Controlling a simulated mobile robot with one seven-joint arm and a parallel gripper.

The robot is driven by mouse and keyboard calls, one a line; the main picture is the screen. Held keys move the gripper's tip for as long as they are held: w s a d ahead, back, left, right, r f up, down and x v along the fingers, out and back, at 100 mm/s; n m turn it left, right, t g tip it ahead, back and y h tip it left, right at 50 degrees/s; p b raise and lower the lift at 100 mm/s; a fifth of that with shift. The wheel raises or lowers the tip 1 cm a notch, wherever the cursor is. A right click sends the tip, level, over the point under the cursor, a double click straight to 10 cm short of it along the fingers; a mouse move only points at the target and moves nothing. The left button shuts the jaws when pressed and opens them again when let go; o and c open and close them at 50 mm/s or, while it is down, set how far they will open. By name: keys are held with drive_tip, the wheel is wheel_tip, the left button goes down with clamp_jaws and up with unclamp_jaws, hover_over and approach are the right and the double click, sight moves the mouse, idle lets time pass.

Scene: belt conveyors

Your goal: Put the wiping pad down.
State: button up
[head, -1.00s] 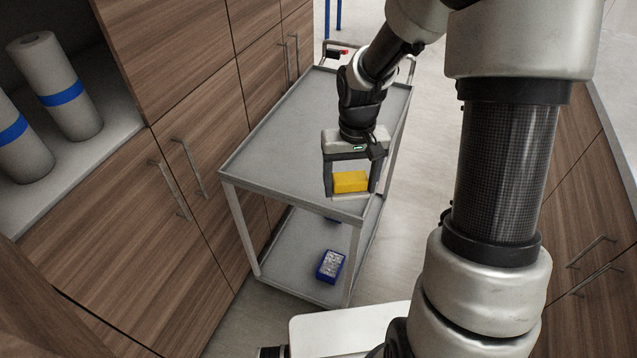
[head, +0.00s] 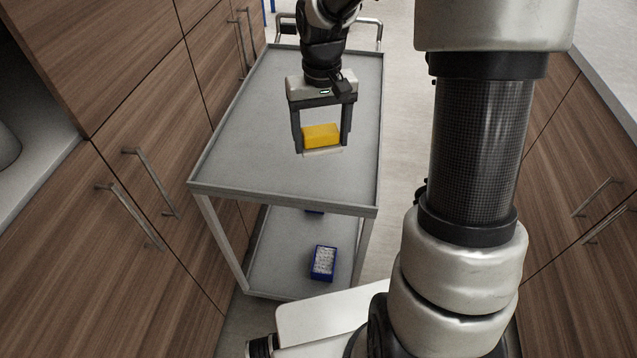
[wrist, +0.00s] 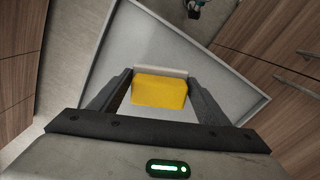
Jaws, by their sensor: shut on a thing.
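The wiping pad is a yellow block (head: 321,136) with a pale layer along its lower edge. My gripper (head: 322,142) is shut on the pad, with one finger on each side of it. The pad is held over the grey top shelf of a metal cart (head: 245,150); I cannot tell how high above the surface it is. In the wrist view the yellow pad (wrist: 159,92) sits between the two dark fingers, with the grey shelf and its raised rim behind it.
A blue box (head: 323,263) with pale contents stands on the cart's lower shelf. The top shelf looks clear around the pad. Wooden cabinets with bar handles (head: 150,182) line the left, and more cabinets (head: 585,170) stand at the right.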

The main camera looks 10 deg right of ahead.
sight(321, 178)
wheel_tip(321, 178, down, 10)
drive_tip(key=shift+d+r+b, duration=0.1)
drive_tip(key=shift+r+b, duration=0.15)
drive_tip(key=shift+b, duration=0.25)
drive_tip(key=shift+f, duration=0.1)
drive_tip(key=o, duration=1.2)
drive_tip(key=shift+c, duration=0.2)
